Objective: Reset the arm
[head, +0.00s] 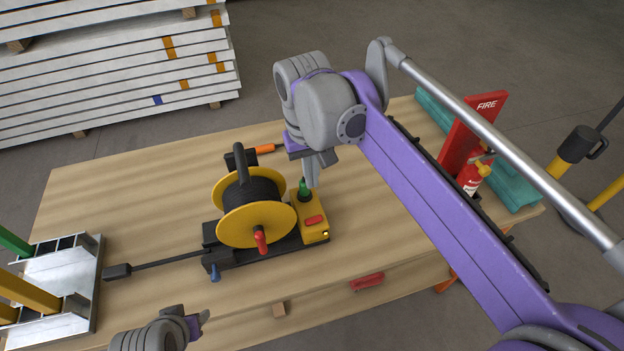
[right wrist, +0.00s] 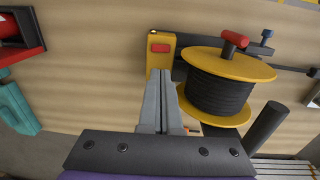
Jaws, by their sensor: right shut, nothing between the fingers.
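My right arm reaches in from the right over the wooden table. Its gripper (head: 313,183) points down just beside the green knob (head: 303,190) on the yellow box (head: 312,222). In the right wrist view the gripper (right wrist: 160,84) has its grey fingers together, empty, in front of the yellow box (right wrist: 161,57); the green knob does not show there. I cannot tell whether the fingers touch the knob or box. My left gripper (head: 204,318) is low at the front edge, partly seen, and its fingers' opening is unclear.
A cable reel (head: 256,212) with yellow flanges stands left of the yellow box, close to my right gripper. A red fire stand (head: 472,135) and teal case (head: 512,190) are at the table's right end. A metal rack (head: 62,275) stands at the left. Bare table (head: 120,190) lies behind it.

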